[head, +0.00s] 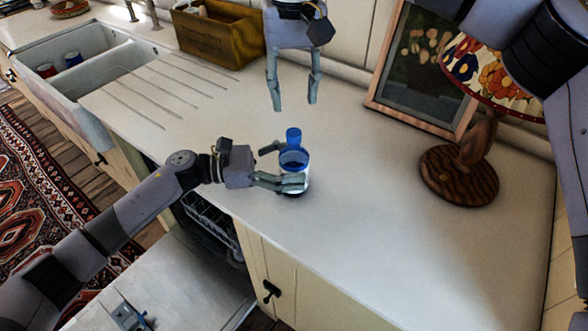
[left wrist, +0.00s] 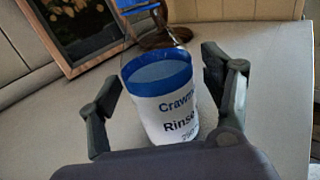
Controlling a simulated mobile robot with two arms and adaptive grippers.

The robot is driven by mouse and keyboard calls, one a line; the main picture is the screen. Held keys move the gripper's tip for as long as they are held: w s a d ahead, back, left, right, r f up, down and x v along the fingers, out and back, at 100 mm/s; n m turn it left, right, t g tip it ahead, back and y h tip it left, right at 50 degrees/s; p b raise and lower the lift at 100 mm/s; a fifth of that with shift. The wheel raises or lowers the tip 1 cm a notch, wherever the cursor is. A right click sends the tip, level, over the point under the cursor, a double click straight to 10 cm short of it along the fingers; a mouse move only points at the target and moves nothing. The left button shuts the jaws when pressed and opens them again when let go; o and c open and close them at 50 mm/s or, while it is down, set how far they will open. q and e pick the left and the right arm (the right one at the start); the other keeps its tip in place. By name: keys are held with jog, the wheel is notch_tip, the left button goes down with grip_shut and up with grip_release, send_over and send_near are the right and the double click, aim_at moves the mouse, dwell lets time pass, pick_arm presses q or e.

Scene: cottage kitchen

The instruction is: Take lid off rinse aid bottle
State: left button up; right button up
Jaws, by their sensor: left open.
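The rinse aid bottle (head: 294,162) stands upright on the pale worktop, with a blue band and a white label. Its blue lid (head: 293,135) is on top. In the left wrist view the bottle (left wrist: 168,105) fills the middle, its label partly readable as "Rinse". My left gripper (head: 287,165) is open, with one finger on each side of the bottle; in the wrist view gaps show between the fingers and the bottle. My right gripper (head: 294,105) points down behind and above the lid, its two fingers apart and empty.
A double sink (head: 75,75) with red and blue cups is at the left, beside drainer grooves. A wooden crate (head: 218,38) stands at the back. A picture frame (head: 418,70) and a lamp (head: 458,172) stand at the right. The worktop (head: 370,220) between is clear. An open dishwasher (head: 165,290) is below.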

pick_arm(q)
jog(key=shift+c, duration=0.2)
grip_shut()
dwell(0.9)
